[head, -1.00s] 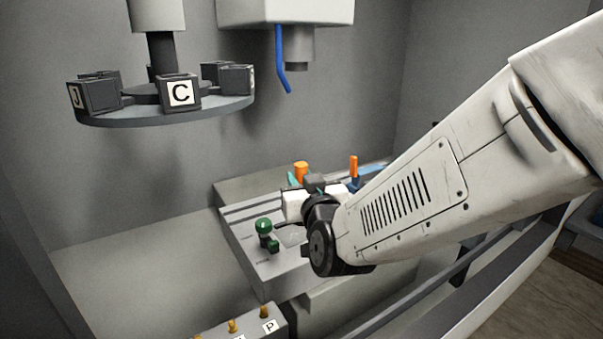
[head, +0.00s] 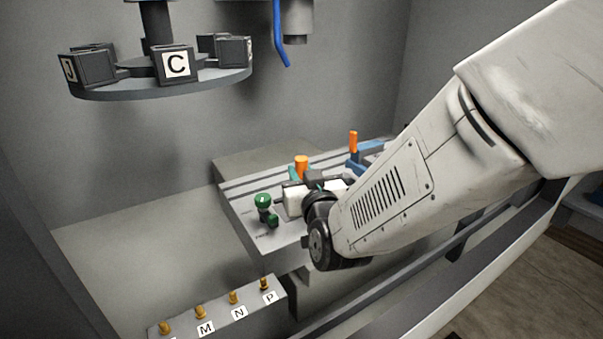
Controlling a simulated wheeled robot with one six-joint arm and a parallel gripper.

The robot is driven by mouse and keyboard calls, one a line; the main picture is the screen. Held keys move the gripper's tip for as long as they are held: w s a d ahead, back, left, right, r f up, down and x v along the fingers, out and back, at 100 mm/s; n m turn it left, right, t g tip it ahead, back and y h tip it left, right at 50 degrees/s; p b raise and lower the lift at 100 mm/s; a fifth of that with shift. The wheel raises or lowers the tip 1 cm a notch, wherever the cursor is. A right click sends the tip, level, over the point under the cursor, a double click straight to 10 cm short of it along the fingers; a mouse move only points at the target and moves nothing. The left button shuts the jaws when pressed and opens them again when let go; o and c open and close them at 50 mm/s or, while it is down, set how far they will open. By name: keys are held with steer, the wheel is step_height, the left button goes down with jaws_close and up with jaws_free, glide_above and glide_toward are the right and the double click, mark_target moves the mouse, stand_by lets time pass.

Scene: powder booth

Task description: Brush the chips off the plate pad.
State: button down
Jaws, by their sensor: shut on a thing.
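My gripper (head: 316,186), with pale blocky sides and a dark middle, is low over the grey slotted bed (head: 247,226), right of the green knob. It is shut on what appears to be the brush (head: 301,165), whose orange, teal-based upper part stands behind the gripper. The brush's lower end is hidden by the gripper and wrist, so I cannot tell whether it touches anything. The plate pad is hidden behind the gripper. No chips can be made out.
A green knob (head: 262,201) stands close left of the gripper. A blue holder with an orange post (head: 353,142) is behind. A carousel of lettered blocks (head: 160,82) and a blue hose (head: 279,38) hang above. A labelled peg block (head: 220,310) stands in front.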

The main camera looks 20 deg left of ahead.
steer(key=shift+f, duration=1)
stand_by(0.3)
steer(key=w+a, duration=0.4)
steer(key=a, duration=0.1)
stand_by(0.7)
steer(key=shift+d, duration=0.1)
steer(key=shift+s+d, duration=1)
steer(key=shift+d, duration=0.2)
steer(key=shift+s+d, duration=1)
steer(key=shift+d, duration=0.2)
